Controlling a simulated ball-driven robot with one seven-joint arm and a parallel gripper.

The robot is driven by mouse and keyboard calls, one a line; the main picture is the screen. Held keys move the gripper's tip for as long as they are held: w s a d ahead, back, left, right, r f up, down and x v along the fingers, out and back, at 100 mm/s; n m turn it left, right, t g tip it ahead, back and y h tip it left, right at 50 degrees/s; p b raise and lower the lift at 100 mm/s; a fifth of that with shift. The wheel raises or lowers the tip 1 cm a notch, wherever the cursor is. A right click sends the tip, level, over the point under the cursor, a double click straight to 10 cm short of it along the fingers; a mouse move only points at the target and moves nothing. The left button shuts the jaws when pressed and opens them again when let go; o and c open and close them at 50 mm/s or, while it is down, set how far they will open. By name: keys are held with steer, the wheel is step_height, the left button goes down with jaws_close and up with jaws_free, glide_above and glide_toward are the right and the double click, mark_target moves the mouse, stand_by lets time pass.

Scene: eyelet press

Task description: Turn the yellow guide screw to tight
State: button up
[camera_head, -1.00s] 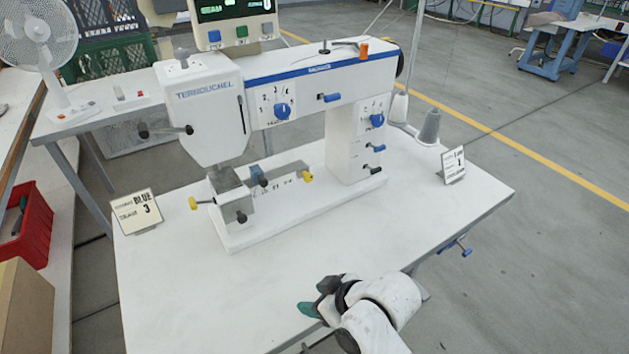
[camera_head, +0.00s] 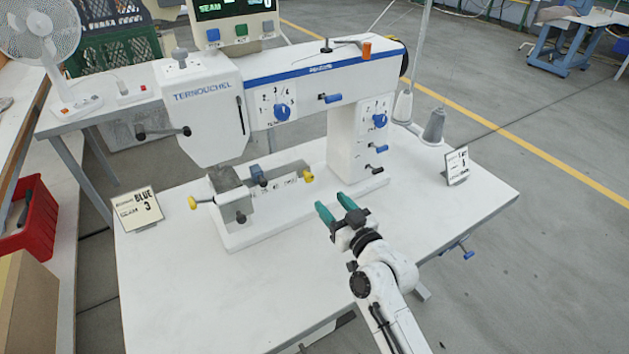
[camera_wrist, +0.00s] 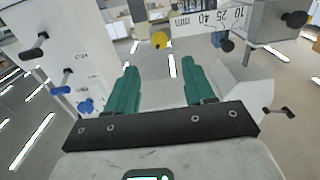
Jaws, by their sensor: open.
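The yellow guide screw (camera_head: 307,175) is a small round knob at the right end of the scaled guide bar (camera_head: 283,182), low on the front of the white press. In the wrist view the yellow knob (camera_wrist: 159,40) shows beyond and between the fingertips, beside the millimetre scale (camera_wrist: 208,18). My gripper (camera_head: 333,206) has green fingers. It is open and empty, in front of the guide bar and apart from the knob. The wrist view also shows the open fingers (camera_wrist: 160,72). No tight mark is readable on the screw.
A second yellow knob (camera_head: 193,202) is on the press's left side. A black knob (camera_head: 240,217) and a blue knob (camera_head: 257,172) sit close to the guide bar. The press column (camera_head: 350,150) stands right of the yellow screw. The front of the white table (camera_head: 220,300) is clear.

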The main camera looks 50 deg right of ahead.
mark_target(311, 179)
steer(key=p+x, duration=0.2)
steer(key=x, duration=0.7)
steer(key=shift+w, duration=0.15)
steer(key=shift+c, duration=0.5)
jaws_close()
